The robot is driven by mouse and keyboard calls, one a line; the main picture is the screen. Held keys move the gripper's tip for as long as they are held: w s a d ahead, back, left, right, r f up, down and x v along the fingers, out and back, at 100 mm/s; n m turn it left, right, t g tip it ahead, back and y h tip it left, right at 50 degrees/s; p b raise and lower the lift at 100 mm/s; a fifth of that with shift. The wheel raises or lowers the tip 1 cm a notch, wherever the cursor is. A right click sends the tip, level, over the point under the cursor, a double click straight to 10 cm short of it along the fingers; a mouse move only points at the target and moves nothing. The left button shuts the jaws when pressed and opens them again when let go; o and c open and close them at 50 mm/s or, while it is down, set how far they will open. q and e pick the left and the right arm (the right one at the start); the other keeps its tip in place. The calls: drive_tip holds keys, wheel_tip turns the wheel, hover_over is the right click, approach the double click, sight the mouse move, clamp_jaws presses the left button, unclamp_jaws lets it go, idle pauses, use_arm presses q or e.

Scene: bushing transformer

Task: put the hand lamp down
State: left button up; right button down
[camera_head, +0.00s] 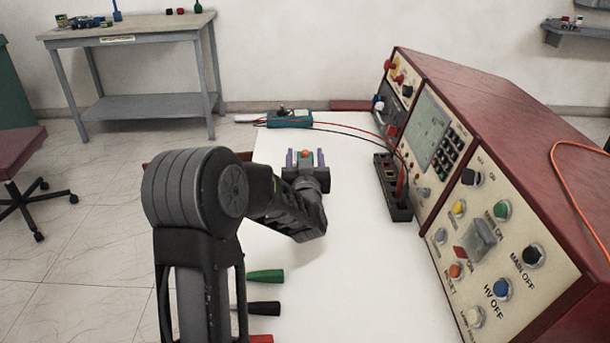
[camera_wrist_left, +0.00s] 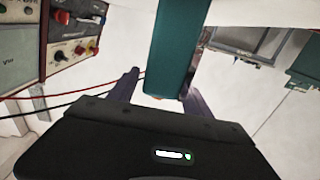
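My left gripper (camera_head: 305,160) is over the white table, its two purple fingers pointing away from the head camera. An orange part of what looks like the hand lamp (camera_head: 305,152) shows between them. In the left wrist view, the teal body of the hand lamp (camera_wrist_left: 175,45) reaches in between the fingers (camera_wrist_left: 160,80). A narrow gap shows between the left-hand finger and the lamp; the other finger overlaps its edge. The fingers look open around it. The lamp's far end is out of the frame, so I cannot see whether it touches the table. My right gripper is not in view.
A red control console (camera_head: 500,150) lines the table's right side, with a black terminal block (camera_head: 391,190) before it. A teal meter (camera_head: 290,118) with red and black leads lies beyond my gripper. Green and black handles (camera_head: 265,276) lie nearer. The white tabletop (camera_head: 350,280) is clear at front.

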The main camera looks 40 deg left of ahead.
use_arm(q)
clamp_jaws()
idle(0.4)
idle(0.4)
